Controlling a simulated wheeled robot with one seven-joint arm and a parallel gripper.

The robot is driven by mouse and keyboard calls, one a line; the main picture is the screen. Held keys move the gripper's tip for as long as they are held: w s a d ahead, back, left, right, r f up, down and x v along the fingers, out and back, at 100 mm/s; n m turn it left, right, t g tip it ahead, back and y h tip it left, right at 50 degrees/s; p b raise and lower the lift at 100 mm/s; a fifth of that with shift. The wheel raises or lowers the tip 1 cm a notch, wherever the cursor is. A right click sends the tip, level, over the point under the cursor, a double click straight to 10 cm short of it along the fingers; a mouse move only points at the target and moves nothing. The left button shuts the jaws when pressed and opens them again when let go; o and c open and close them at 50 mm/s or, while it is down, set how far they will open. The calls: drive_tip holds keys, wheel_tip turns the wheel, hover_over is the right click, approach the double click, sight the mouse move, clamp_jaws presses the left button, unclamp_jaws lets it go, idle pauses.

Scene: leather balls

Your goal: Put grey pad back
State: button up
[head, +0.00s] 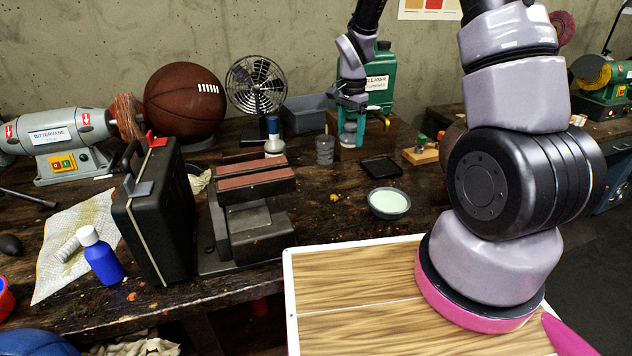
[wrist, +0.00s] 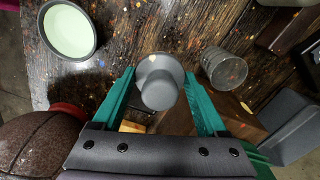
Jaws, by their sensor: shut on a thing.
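A grey round pad, a wide disc with a narrower stub, is gripped between the teal fingers of my gripper (head: 350,130). The pad shows at the fingertips in the head view (head: 348,138). In the wrist view, the pad (wrist: 159,92) fills the gap between the fingertips of my gripper (wrist: 160,76). My gripper points down above the back of the bench, in front of the green cleaner jug (head: 379,75). I cannot tell whether the pad touches anything below. A small black tray (head: 381,167) lies on the bench to the right and nearer.
A bowl of pale green liquid (head: 389,203) stands nearer, and a grey mesh cup (head: 325,150) stands left of my gripper. A wooden block (head: 421,155) with small items is to the right. A vise (head: 250,200), black case (head: 155,215), basketball (head: 184,100) and fan (head: 256,85) crowd the left.

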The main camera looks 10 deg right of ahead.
drive_tip(key=a+f, duration=0.3)
drive_tip(key=a, duration=0.1)
hover_over(335, 179)
drive_tip(key=shift+n, duration=0.4)
wheel_tip(335, 179, down, 4)
drive_tip(key=shift+s+a+f, duration=0.1)
drive_tip(key=shift+f, duration=2.3)
drive_tip(key=shift+f, duration=0.1)
drive_tip(key=o, duration=1.1)
